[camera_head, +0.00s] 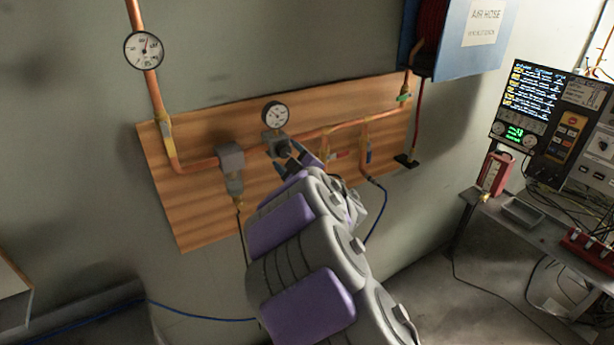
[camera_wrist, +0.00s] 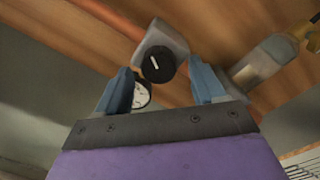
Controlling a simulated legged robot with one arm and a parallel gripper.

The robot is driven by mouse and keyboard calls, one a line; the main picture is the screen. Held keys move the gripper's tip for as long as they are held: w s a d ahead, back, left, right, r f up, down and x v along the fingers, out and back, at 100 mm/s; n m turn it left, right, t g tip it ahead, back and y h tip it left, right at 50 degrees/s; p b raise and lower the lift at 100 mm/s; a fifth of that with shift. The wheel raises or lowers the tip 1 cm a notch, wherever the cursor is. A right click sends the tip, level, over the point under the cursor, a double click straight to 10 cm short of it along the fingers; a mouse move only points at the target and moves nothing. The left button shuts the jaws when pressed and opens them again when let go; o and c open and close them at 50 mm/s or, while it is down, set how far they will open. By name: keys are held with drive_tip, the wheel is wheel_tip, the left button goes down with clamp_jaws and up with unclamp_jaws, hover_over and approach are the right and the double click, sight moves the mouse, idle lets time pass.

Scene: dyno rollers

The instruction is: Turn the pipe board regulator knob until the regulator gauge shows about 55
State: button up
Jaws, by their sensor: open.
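The regulator gauge (camera_head: 275,115) is a small white dial with a dark rim on the wooden pipe board (camera_head: 205,215). Its numbers are too small to read. In the wrist view the gauge (camera_wrist: 141,96) is partly hidden behind the left finger. The black round regulator knob (camera_wrist: 156,64) has a white pointer line and sits on a grey regulator body (camera_wrist: 168,40). My gripper (camera_wrist: 162,78) is open, with its two blue fingers apart and the knob near their tips, between them in the picture. Contact cannot be told. In the head view my gripper (camera_head: 286,158) is at the regulator, below its gauge.
A grey filter unit (camera_head: 231,170) hangs left of the regulator. Copper pipes (camera_head: 340,126) run along the board, with a larger gauge (camera_head: 144,50) at upper left. A blue hose box (camera_head: 460,35) is above right. A control screen (camera_head: 540,105) and bench stand at right.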

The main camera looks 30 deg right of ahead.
drive_tip(key=s+b, duration=0.9)
drive_tip(key=s, duration=0.7)
drive_tip(key=shift+f, duration=0.25)
idle(1.4)
